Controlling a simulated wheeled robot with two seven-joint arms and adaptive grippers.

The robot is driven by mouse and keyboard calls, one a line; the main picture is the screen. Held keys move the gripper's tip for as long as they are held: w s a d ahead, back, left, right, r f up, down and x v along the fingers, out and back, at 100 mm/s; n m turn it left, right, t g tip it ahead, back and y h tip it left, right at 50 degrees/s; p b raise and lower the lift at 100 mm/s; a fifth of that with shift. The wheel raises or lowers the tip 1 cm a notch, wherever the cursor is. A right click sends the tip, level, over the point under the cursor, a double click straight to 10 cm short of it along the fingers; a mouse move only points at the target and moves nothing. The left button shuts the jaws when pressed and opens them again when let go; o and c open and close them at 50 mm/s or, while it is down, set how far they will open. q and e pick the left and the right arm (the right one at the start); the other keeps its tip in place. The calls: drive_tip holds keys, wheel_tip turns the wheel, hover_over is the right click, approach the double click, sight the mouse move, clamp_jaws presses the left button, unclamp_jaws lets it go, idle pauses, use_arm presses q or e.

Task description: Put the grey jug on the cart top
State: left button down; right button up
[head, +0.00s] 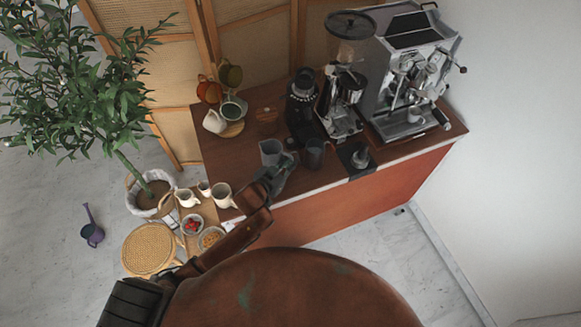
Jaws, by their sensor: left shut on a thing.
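The grey jug (270,151) is at the front edge of the dark wooden cart top (240,152), left of a darker pitcher. My left gripper (278,168) reaches up from the lower left and is shut on the jug at its near side, hiding part of it. The jug looks about upright. I cannot tell whether its base touches the cart top or is a little above it. My right gripper is not in view.
A dark pitcher (314,152), a tamper (361,157), a grinder (342,105) and an espresso machine (405,75) stand to the right. Several cups (214,121) stand back left. Cream jugs (221,194) and bowls (192,225) are on a low stand at left.

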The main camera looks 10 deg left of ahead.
use_arm(q)
drive_tip(key=shift+w+f, duration=0.2)
drive_tip(key=shift+f, duration=1.5)
drive_tip(key=shift+f, duration=0.15)
drive_tip(key=c, duration=2.1)
unclamp_jaws()
drive_tip(key=shift+s+a, duration=0.15)
drive_tip(key=shift+s, duration=0.05)
drive_tip(key=v, duration=1.1)
drive_tip(key=shift+s+a+r, duration=0.1)
drive_tip(key=shift+s+r, duration=0.15)
drive_tip(key=shift+r, duration=0.1)
